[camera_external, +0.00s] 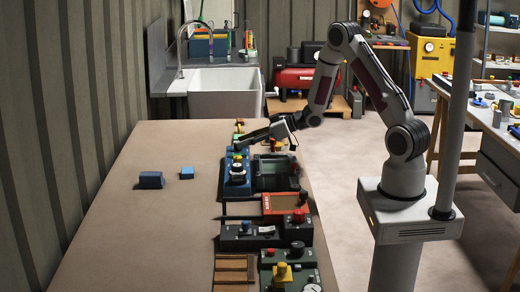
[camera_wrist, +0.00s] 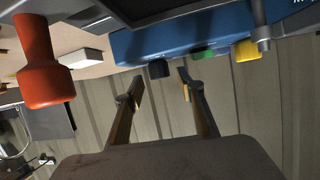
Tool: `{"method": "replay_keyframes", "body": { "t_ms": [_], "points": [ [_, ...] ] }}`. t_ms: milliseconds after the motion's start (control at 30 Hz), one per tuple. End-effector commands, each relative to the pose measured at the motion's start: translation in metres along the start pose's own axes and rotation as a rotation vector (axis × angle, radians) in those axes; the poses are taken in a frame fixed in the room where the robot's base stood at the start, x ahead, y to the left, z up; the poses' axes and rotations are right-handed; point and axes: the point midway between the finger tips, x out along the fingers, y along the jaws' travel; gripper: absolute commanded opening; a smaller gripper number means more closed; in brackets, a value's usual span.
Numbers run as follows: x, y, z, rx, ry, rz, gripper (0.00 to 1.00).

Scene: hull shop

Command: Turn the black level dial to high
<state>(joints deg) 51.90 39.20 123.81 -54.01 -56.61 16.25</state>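My gripper (camera_external: 240,146) reaches over the far part of the row of control panels in the external view. In the wrist view my gripper (camera_wrist: 161,82) has its two fingers apart, with nothing between them. A small black knob (camera_wrist: 158,69) on the edge of a blue panel (camera_wrist: 195,32) shows just beyond the gap between the fingertips. I cannot tell whether it is the level dial or whether a finger touches it. In the external view another black knob (camera_external: 297,247) stands on the green panel near the front. No dial markings are readable.
A green button (camera_wrist: 203,54) and a yellow knob (camera_wrist: 247,50) sit beside the black knob. A large red knob (camera_wrist: 45,75) juts out at left.

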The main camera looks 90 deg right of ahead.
Motion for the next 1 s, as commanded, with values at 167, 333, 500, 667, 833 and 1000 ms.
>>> {"method": "replay_keyframes", "body": {
  "t_ms": [167,333,500,667,833,1000],
  "points": [
    [0.019,-0.001,0.001,0.000,0.000,-0.001,0.38],
    [0.029,-0.001,0.001,0.000,-0.001,0.000,0.38],
    [0.031,0.000,0.000,0.001,-0.001,0.001,0.38],
    [0.031,0.000,0.000,0.001,-0.001,0.001,0.38],
    [0.031,0.000,0.000,0.000,-0.001,0.001,0.00],
    [0.031,0.000,0.000,0.001,-0.001,0.002,0.00]
  ]
}}
